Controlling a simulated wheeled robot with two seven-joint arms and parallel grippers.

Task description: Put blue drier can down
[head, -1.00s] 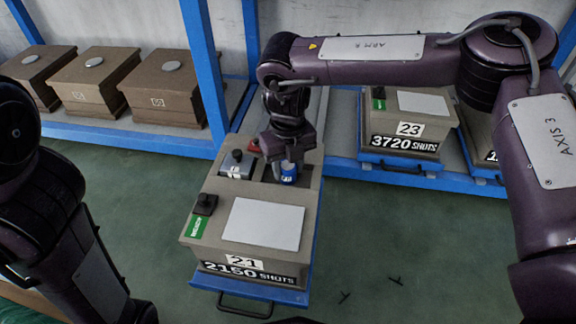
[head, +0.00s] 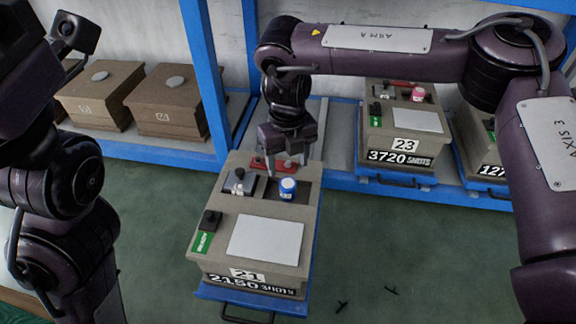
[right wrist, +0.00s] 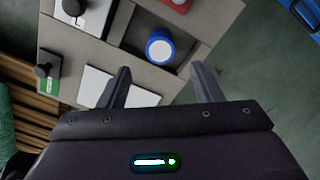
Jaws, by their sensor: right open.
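The blue drier can (head: 288,189), with a white top, stands upright in the dark right-hand recess on top of the box marked 21 (head: 213,262). My right gripper (head: 286,168) is above and just behind the can, open and empty. In the right wrist view the can (right wrist: 160,46) shows beyond the open fingertips (right wrist: 160,68), clear of both. My left arm is at the left of the head view; its fingers cannot be made out.
The box has a black knob (head: 210,218) and a pale plate (head: 265,238). Box 23 (head: 405,143) stands behind right, brown boxes (head: 165,104) behind left.

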